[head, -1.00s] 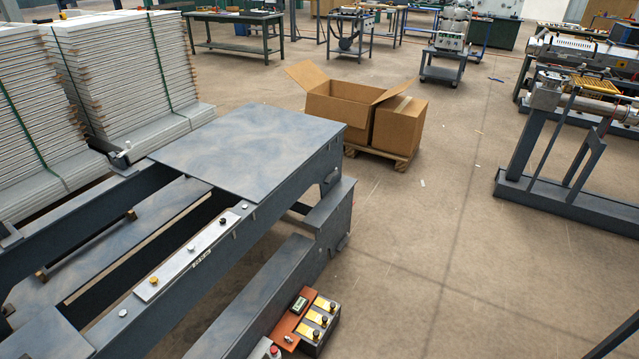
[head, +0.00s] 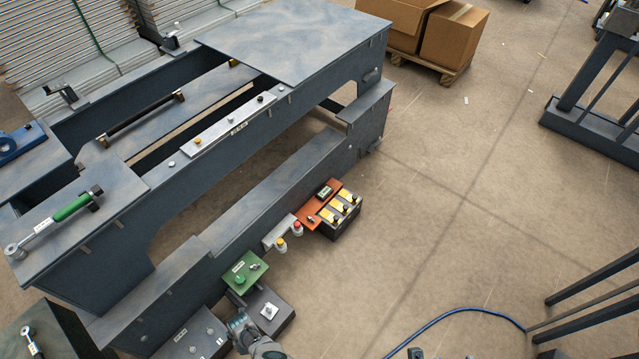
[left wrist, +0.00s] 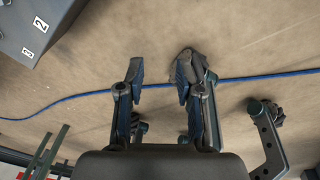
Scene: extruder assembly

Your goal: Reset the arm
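My left gripper (left wrist: 160,74) is open in the left wrist view. Its two dark fingers stand apart over the bare floor and a blue hose (left wrist: 80,97), with nothing between them. In the head view, a grey jointed part that looks like my left arm (head: 246,332) shows at the bottom edge, beside the control boxes of the machine frame. Only small dark tips of what may be my right arm (head: 415,353) show at the bottom edge. The state of the right gripper cannot be made out.
A large grey machine frame (head: 230,160) fills the left. A green box (head: 245,271), an orange-and-yellow control unit (head: 332,208) and grey boxes line its near side. Cardboard boxes (head: 455,36) stand on a pallet behind. A dark steel stand (head: 590,105) is at right; open floor lies between.

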